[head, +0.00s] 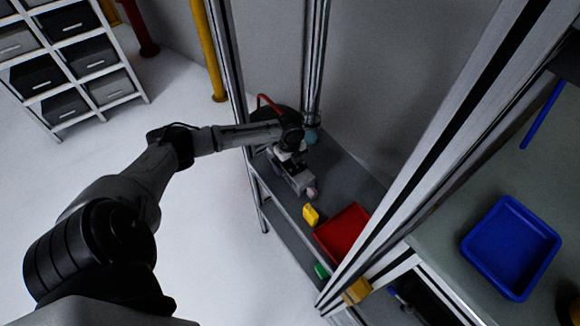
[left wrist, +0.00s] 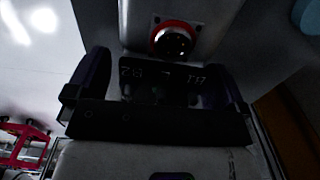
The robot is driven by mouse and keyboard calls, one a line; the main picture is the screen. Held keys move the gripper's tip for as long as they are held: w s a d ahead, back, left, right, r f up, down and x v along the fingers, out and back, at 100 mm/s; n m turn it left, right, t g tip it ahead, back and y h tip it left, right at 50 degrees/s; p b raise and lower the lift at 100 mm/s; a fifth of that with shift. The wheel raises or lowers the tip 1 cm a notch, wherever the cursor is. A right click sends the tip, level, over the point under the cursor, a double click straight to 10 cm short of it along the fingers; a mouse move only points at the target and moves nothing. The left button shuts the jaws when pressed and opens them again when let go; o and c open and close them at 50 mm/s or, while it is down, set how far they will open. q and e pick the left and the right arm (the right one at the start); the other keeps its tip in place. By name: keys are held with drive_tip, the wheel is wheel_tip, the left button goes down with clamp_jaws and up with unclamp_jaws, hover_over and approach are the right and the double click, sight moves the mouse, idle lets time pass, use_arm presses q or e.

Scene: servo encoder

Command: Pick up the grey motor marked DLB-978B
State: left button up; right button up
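A grey boxy motor (head: 298,184) with a pinkish end sits on the dark shelf top, partly hidden by my left gripper (head: 290,158). In the left wrist view, a dark lettered face (left wrist: 165,72) lies between the fingers of my left gripper (left wrist: 165,88). The lettering is too dark and blurred to read surely as DLB-978B. A red ring around a dark round part (left wrist: 173,40) shows just beyond it. The fingers stand wide apart, one on each side, with gaps visible beside the lettered face. My right gripper is not in view.
A yellow block (head: 311,215) and a red tray (head: 344,232) stand nearer on the same shelf. Metal posts (head: 316,60) rise close to my left arm. A blue tray (head: 510,247) rests on the table at right. A drawer rack (head: 75,60) stands far left.

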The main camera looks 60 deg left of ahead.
use_arm(q)
drive_tip(key=c, duration=1.8)
drive_tip(key=shift+r, duration=0.15)
